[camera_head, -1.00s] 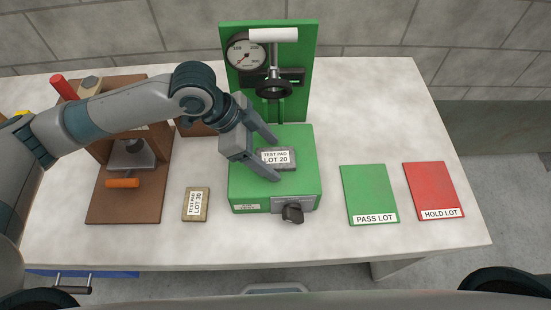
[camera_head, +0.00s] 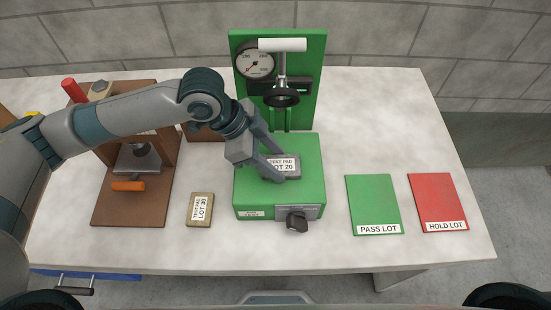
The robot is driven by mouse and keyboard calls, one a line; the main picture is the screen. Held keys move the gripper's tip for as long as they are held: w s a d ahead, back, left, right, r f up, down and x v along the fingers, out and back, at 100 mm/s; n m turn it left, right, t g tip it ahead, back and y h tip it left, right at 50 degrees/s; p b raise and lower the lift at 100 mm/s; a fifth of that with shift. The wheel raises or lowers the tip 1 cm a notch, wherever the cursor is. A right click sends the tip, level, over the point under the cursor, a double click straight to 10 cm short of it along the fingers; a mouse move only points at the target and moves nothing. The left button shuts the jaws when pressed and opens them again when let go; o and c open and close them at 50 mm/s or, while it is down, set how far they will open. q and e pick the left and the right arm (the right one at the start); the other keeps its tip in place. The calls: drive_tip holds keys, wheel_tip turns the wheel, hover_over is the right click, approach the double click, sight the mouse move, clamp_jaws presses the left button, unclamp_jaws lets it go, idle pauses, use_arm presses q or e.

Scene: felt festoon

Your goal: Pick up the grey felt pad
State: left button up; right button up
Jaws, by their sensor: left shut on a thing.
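The grey felt pad (camera_head: 291,168), labelled TEST PAD LOT 20, lies flat on the green base (camera_head: 308,195) of a press-like fixture. My left gripper (camera_head: 280,166) reaches in from the left, with one finger at the pad's far edge and the other at its near edge. It is shut on the pad. The pad seems to rest on the base still; no clear gap shows beneath it. My right gripper is not in view.
A gauge (camera_head: 254,61) and a plunger (camera_head: 282,96) stand behind the pad. A tan LOT 30 pad (camera_head: 200,209) and a brown fixture (camera_head: 128,209) are to the left. A green PASS LOT mat (camera_head: 373,200) and a red HOLD LOT mat (camera_head: 438,198) lie clear at right.

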use_arm(q)
drive_tip(key=shift+r+p, duration=1.3)
drive_tip(key=shift+p, duration=0.05)
drive_tip(key=shift+s+r+p, duration=0.35)
drive_tip(key=shift+r+p, duration=0.25)
drive_tip(key=shift+p, duration=0.3)
drive_tip(key=s+p, duration=0.6)
drive_tip(key=s, duration=1.1)
drive_tip(key=shift+s+f, duration=0.2)
drive_tip(key=shift+f, duration=0.05)
